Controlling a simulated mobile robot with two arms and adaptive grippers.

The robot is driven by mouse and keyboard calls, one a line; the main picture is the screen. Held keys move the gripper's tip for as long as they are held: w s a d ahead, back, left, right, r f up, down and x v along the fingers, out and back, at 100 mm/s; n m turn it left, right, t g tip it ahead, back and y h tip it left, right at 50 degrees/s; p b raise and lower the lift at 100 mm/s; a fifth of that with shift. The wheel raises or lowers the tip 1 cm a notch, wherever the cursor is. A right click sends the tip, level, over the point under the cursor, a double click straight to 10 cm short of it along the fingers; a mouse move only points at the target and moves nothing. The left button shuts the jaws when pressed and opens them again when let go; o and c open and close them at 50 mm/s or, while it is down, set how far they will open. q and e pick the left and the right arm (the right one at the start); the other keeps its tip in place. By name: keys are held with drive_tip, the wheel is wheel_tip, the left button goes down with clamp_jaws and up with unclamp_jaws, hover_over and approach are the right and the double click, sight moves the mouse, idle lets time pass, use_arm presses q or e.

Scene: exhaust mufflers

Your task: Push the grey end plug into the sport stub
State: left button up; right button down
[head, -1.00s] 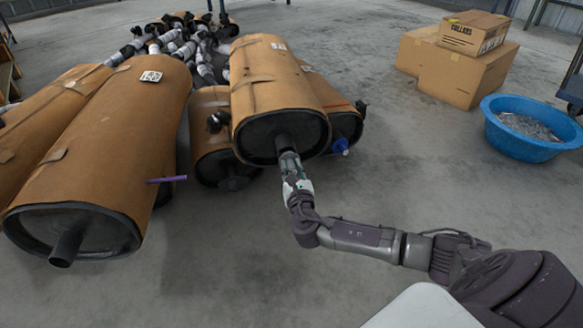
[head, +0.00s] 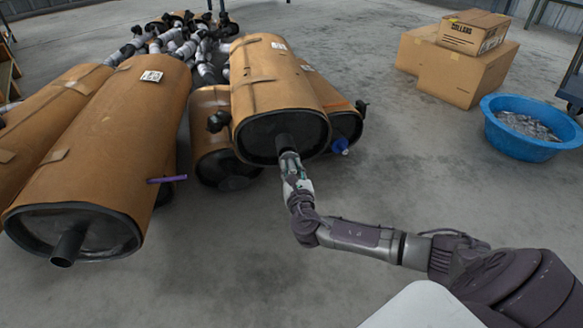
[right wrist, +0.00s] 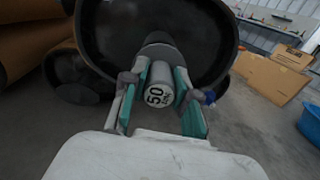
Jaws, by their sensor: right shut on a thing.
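The grey end plug (right wrist: 160,94) sits between the fingers of my right gripper in the right wrist view, its round face with a "50" mark turned to the camera. My right gripper (head: 289,160) is shut on the plug, its teal-padded fingers (right wrist: 160,98) on either side. The plug is in line with the dark stub (right wrist: 160,52) on the end of the upper middle muffler (head: 280,90). The stub (head: 285,143) also shows in the head view, just beyond the fingertips. The plug's far end is hidden, so I cannot tell how deep it sits. My left gripper is out of view.
A big wrapped muffler (head: 105,150) with a bare stub (head: 67,247) lies at left, with a purple stick-like piece (head: 167,180) beside it. Another muffler (head: 347,125) with a blue cap lies behind. Cartons (head: 460,72) and a blue tub (head: 530,145) stand at right. The front floor is clear.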

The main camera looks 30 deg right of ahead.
drive_tip(key=shift+r, duration=0.1)
idle(0.5)
drive_tip(key=shift+w+d, duration=0.15)
drive_tip(key=shift+w, duration=0.1)
drive_tip(key=shift+w+d, duration=0.15)
drive_tip(key=shift+w, duration=0.25)
drive_tip(key=shift+x, duration=0.75)
drive_tip(key=c, duration=0.8)
unclamp_jaws()
